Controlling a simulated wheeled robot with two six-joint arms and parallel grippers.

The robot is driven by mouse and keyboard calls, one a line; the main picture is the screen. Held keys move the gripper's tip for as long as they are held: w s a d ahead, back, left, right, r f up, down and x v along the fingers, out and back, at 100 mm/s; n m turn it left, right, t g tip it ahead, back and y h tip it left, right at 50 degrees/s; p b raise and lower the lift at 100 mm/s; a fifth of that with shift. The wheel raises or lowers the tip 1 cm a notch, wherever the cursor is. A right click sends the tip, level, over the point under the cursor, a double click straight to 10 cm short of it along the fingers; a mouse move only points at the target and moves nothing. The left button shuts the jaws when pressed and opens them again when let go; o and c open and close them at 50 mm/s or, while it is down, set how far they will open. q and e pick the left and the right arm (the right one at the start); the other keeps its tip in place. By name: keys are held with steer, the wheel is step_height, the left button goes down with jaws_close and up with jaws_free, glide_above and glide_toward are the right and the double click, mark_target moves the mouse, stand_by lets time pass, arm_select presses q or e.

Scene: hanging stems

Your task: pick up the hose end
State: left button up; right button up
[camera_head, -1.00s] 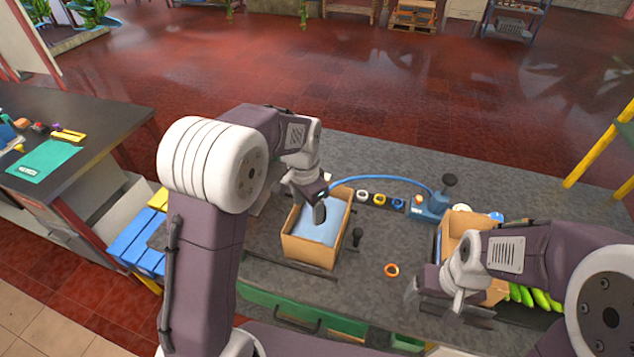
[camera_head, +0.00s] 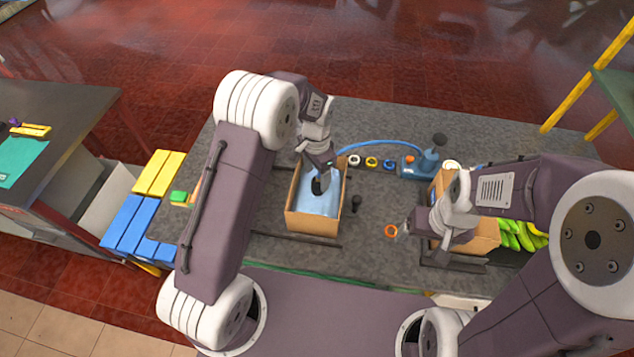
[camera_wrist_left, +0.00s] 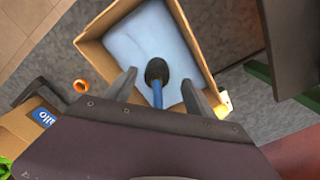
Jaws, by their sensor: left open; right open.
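The hose end is a black rounded tip (camera_wrist_left: 157,71) on a blue hose (camera_wrist_left: 157,95). In the left wrist view it shows between the spread fingers of my left gripper (camera_wrist_left: 155,88), touching neither, over the blue bottom of an open cardboard box (camera_head: 313,222). In the head view my left gripper (camera_head: 320,178) is over this box and largely hides the tip. The blue hose (camera_head: 378,143) arcs from there to a blue pump-like unit (camera_head: 416,167). My right gripper (camera_head: 412,226) is open and empty, by the right cardboard box (camera_head: 484,236).
White (camera_head: 354,160), yellow (camera_head: 371,162) and blue (camera_head: 389,164) rings lie behind the left box. A black knobbed piece (camera_head: 356,203) and an orange ring (camera_head: 391,230) lie between the boxes. Green long fruits (camera_head: 520,235) lie at the right.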

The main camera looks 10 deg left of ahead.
mark_target(318, 180)
arm_select(q)
steer(key=f, duration=0.1)
steer(key=f+p, duration=0.1)
steer(key=f, duration=0.1)
steer(key=f+p, duration=0.1)
steer(key=shift+s+d+f, duration=0.15)
steer(key=shift+d+f, duration=0.15)
steer(key=shift+d, duration=0.1)
steer(key=shift+a+f, duration=0.15)
steer(key=shift+f, duration=0.1)
steer(key=shift+r, duration=0.1)
jaws_close()
